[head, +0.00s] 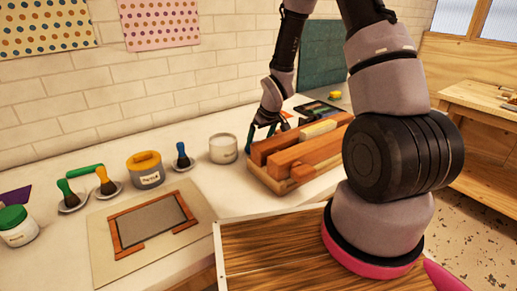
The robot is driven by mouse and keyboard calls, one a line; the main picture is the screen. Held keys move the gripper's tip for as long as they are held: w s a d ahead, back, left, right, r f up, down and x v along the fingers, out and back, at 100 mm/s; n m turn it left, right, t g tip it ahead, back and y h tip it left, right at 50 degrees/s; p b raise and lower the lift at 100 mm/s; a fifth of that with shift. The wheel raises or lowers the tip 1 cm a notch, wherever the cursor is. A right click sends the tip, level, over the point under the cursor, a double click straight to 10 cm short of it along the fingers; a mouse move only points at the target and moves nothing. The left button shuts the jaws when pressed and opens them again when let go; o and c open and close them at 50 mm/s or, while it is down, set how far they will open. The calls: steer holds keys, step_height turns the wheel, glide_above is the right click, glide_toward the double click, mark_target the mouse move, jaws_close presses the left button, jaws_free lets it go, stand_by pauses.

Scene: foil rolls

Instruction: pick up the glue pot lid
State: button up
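A grey pot (149,178) with dark lettering too small to read stands mid-table, with a yellow lid (146,160) on top. A white jar with a green lid (11,216) stands at the far left. I cannot tell for certain which of them is the glue pot. My gripper (264,137) is well to the right of both lids, beside the far-left end of a wooden rack. Its two teal fingers look spread, with nothing visible between them. The fingertips are small and partly hidden by the rack.
The wooden rack (290,180) holds long blocks. A whitish cup (223,149) stands between the grey pot and the rack. A board with a wooden frame (103,265) lies in front. A wall runs behind.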

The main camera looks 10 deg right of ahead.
steer(key=shift+w+f, duration=0.2)
steer(key=shift+f, duration=0.25)
